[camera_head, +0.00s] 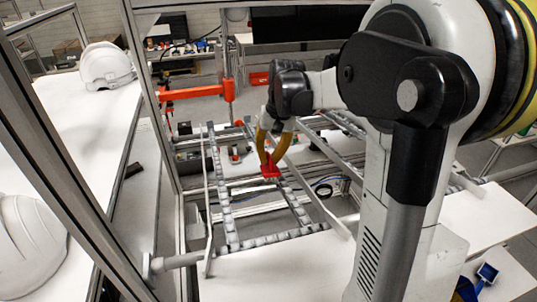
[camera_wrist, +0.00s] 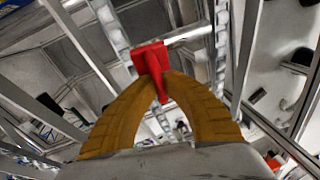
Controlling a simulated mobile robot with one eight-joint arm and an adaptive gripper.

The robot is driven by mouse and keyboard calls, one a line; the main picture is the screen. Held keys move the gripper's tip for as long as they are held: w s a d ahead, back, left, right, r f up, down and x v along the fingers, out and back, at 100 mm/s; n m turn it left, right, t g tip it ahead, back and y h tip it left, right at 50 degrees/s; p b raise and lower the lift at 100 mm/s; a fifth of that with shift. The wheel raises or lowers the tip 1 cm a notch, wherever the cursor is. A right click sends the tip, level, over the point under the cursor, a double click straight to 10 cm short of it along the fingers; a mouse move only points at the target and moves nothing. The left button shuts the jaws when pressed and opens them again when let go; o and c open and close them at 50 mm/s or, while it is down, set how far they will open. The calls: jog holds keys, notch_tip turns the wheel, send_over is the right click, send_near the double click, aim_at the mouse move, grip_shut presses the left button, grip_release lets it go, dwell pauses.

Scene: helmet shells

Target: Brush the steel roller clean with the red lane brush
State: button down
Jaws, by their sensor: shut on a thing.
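My gripper (camera_head: 269,158) has two yellow fingers, shut on the red lane brush (camera_head: 270,172). It holds the brush above the open conveyor frame, near the middle of the head view. In the wrist view the fingers (camera_wrist: 165,85) close around the narrow part of the brush (camera_wrist: 149,57), and its broad red head points away from the palm. A bright steel roller (camera_wrist: 190,34) lies crosswise just past the brush head in the wrist view. The brush overlaps the roller's left end there; I cannot tell whether they touch. Dirt on the roller cannot be made out.
Metal rails with small rollers (camera_head: 222,190) run below my gripper. A frame post (camera_head: 150,110) stands to the left. White helmet shells (camera_head: 105,66) rest on the left table (camera_head: 85,110). An orange fixture (camera_head: 200,92) stands behind. A blue item (camera_head: 487,272) is at lower right.

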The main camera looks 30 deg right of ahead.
jog(key=shift+s+a+f+b, duration=0.1)
jog(key=shift+s+f+b, duration=0.05)
jog(key=shift+f+b, duration=0.3)
jog(key=shift+s+f+b, duration=0.15)
jog(key=shift+f+b, duration=0.2)
jog(key=shift+f, duration=0.15)
dwell(0.5)
jog(key=shift+w+a+b, duration=0.6)
jog(key=shift+w+a, duration=0.45)
jog(key=shift+a, duration=2.6)
jog(key=shift+s+d+f+b, duration=0.15)
jog(key=shift+s+d, duration=0.2)
jog(key=shift+d, duration=0.85)
jog(key=shift+s+d+b, duration=0.2)
jog(key=shift+s+d, duration=0.2)
jog(key=shift+d, duration=0.85)
jog(key=shift+s+d+f+b, duration=0.15)
jog(key=shift+s+d, duration=0.2)
jog(key=shift+d, duration=0.85)
jog(key=shift+r, duration=0.15)
jog(key=shift+r, duration=0.1)
jog(key=shift+w+d+r+p, duration=0.1)
jog(key=shift+w+r+p, duration=0.2)
jog(key=shift+r+p, duration=0.45)
jog(key=shift+w+d+r+p, duration=0.1)
jog(key=shift+w+r+p, duration=0.3)
jog(key=shift+r, duration=0.7)
jog(key=shift+w+d+r+p, duration=0.1)
jog(key=shift+w+r+p, duration=0.15)
jog(key=shift+r+p, duration=0.5)
